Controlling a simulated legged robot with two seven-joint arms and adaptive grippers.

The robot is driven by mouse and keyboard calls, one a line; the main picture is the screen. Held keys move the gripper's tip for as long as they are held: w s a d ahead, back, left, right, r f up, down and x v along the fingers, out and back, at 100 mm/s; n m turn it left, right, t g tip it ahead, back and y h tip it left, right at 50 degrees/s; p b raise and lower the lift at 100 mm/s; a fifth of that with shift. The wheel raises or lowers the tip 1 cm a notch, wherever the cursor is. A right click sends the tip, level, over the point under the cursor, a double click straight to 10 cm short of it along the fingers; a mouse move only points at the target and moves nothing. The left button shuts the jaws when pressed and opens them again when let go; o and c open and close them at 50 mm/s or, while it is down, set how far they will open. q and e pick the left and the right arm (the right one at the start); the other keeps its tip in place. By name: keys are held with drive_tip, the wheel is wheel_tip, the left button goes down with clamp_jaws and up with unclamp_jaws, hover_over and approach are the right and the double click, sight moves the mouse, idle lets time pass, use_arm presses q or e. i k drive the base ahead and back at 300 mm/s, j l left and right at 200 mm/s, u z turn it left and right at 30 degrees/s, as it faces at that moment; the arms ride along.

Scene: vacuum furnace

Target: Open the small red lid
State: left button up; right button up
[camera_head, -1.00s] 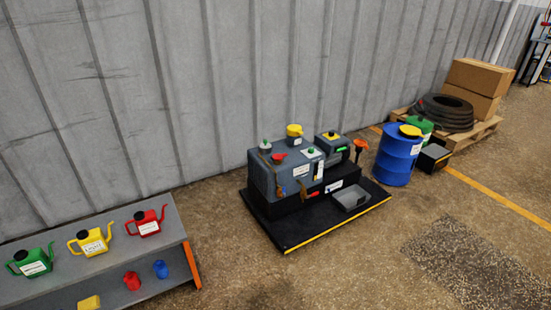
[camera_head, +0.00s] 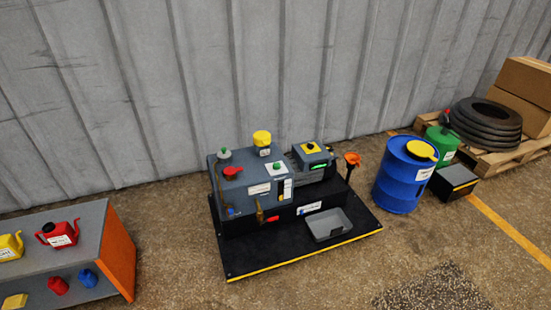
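The machine rests on a black platform (camera_head: 300,251) with a yellow front edge. Neither of my grippers shows in the head view.
A shelf (camera_head: 85,235) with watering cans, including a red one (camera_head: 59,234), stands at the left. A blue barrel (camera_head: 400,180), an orange funnel (camera_head: 352,160) and a pallet (camera_head: 500,160) with tyres are at the right. The floor before the platform is clear.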

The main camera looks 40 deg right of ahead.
sight(229, 171)
drive_tip(key=k+l, duration=0.1)
drive_tip(key=l, duration=2.15)
drive_tip(key=i+z, duration=0.15)
drive_tip(key=i, duration=0.5)
drive_tip(key=i+j+z, duration=0.15)
drive_tip(key=i, duration=0.5)
drive_tip(key=i+j+z, duration=0.15)
drive_tip(key=i, duration=0.55)
